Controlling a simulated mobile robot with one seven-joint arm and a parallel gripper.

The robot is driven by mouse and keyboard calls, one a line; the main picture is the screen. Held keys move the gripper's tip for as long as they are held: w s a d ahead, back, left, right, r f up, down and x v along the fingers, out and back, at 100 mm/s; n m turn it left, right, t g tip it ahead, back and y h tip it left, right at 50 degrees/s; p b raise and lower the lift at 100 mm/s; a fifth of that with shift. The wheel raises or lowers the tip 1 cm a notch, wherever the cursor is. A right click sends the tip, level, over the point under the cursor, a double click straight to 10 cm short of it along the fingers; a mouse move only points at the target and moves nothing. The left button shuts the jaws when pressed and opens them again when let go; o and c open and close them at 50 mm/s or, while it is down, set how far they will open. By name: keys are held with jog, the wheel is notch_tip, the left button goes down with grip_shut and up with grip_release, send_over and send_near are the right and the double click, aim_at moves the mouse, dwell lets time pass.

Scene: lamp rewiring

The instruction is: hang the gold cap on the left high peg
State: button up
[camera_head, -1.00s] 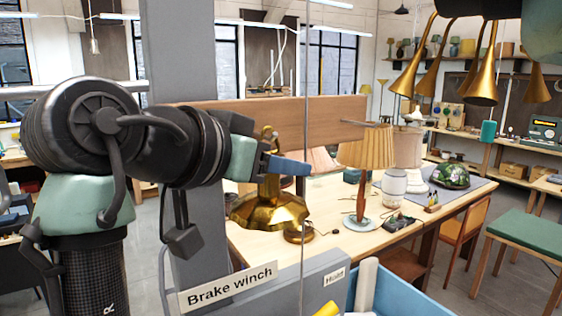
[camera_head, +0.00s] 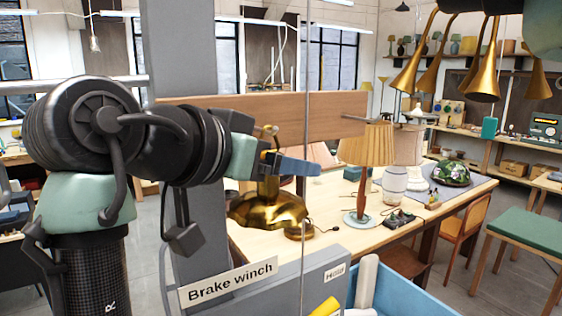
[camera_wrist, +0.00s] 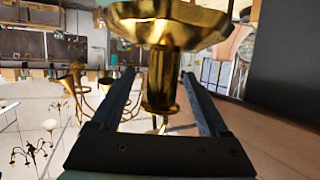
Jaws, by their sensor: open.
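The gold cap (camera_head: 266,211) has a wide faceted flare below and a narrow stem with a small knob on top. In the head view it is upright in front of the wooden board (camera_head: 230,108), with the knob near the board's lower half. Whether it hangs on the left peg cannot be told; that spot is hidden. My gripper (camera_head: 300,166) is open at the cap's stem. In the wrist view the cap's stem (camera_wrist: 160,85) shows between the two spread fingers, with gaps on both sides. The board's right peg (camera_head: 352,118) is bare.
A grey post (camera_head: 180,50) stands behind my arm, and a thin cable (camera_head: 307,60) runs down in front of the board. The "Brake winch" box (camera_head: 240,285) and a blue bin (camera_head: 400,295) are below. A pleated lamp (camera_head: 366,150) stands on the bench beyond.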

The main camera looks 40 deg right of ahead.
jog(key=shift+a, duration=0.1)
jog(key=b+v, duration=0.5)
jog(key=v, duration=0.8)
jog(key=shift+b, duration=0.35)
dwell(1.0)
